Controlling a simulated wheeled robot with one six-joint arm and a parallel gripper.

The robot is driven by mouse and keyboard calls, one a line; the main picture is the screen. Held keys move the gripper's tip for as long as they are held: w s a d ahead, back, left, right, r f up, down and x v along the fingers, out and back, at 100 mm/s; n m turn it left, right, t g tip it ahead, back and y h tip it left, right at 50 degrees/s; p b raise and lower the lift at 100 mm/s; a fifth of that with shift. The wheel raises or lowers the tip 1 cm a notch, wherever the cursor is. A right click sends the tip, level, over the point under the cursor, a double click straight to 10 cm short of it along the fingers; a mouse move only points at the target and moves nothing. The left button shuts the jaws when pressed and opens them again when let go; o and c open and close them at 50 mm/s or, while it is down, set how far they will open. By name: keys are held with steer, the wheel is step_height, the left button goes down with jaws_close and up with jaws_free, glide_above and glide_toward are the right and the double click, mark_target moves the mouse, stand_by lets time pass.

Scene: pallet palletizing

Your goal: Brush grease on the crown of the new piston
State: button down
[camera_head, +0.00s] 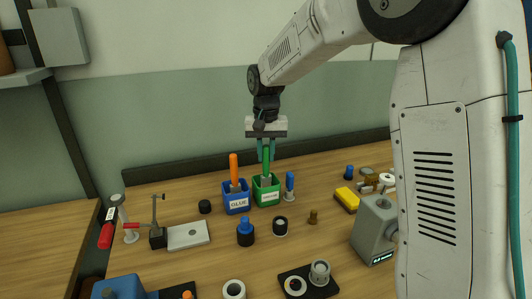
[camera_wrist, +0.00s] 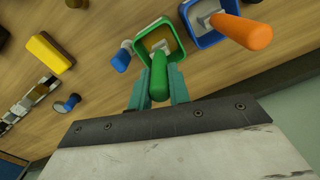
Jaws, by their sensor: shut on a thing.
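My gripper (camera_head: 266,153) is shut on the green handle of a brush (camera_head: 266,163). The brush is upright, with its lower end down in the green pot (camera_head: 267,197). In the wrist view my gripper (camera_wrist: 158,88) has its teal fingers on either side of the green brush handle (camera_wrist: 159,75), above the green pot (camera_wrist: 139,47); the bristles are hidden. A metallic piston-like cylinder (camera_head: 320,272) stands on a black tray (camera_head: 319,291) at the front, beside a pale ring-shaped part (camera_head: 295,285). I cannot tell which part is the new piston.
A blue pot (camera_head: 236,207) labelled GLUE, with an orange-handled brush (camera_head: 233,166), stands close left of the green pot. A small blue-topped item (camera_head: 290,184) stands close right. A grey box (camera_head: 375,226), yellow block (camera_head: 346,200) and clamp stand (camera_head: 157,235) are farther out.

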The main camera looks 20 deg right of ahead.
steer(key=shift+f, duration=0.65)
stand_by(1.2)
steer(key=shift+r, duration=3.55)
steer(key=shift+s, duration=0.15)
